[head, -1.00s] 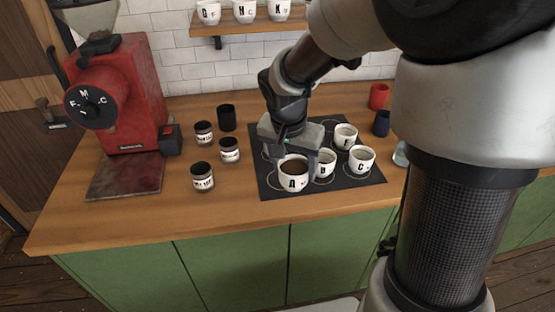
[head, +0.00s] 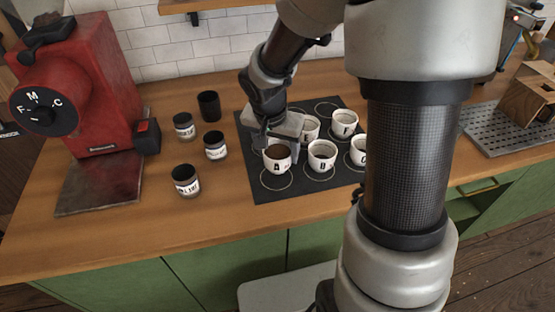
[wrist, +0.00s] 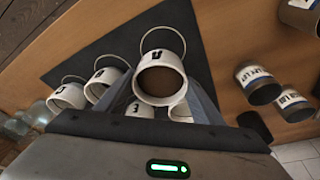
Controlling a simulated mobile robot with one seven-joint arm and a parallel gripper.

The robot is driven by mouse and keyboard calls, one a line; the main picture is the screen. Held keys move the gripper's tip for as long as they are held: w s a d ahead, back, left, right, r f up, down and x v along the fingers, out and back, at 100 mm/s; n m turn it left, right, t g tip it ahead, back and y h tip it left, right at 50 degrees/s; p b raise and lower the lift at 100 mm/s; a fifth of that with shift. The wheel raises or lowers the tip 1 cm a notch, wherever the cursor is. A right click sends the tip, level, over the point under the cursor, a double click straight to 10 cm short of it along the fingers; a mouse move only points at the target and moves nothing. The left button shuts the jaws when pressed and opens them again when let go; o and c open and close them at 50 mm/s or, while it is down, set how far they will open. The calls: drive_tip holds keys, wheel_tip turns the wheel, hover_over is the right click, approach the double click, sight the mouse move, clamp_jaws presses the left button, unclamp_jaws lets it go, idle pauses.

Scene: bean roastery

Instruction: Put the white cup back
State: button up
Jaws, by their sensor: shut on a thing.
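The cup is over the dark mat (head: 262,190), just behind an empty white ring (head: 277,184) at the mat's front left. I cannot tell whether its base touches the mat. Another white cup (head: 321,157) stands close to its right.
More white cups (head: 344,124) stand on the mat to the right and behind, one partly hidden by my arm. Several dark labelled jars (head: 186,181) and a black cup (head: 209,106) stand left of the mat. A red grinder (head: 92,90) is farther left. The front counter edge is clear.

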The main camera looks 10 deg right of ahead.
sight(278, 159)
drive_tip(key=shift+f+b, duration=0.3)
drive_tip(key=shift+f, duration=1.3)
drive_tip(key=shift+f, duration=0.2)
drive_tip(key=o, duration=1.5)
drive_tip(key=shift+c, duration=0.2)
drive_tip(key=shift+r, duration=0.1)
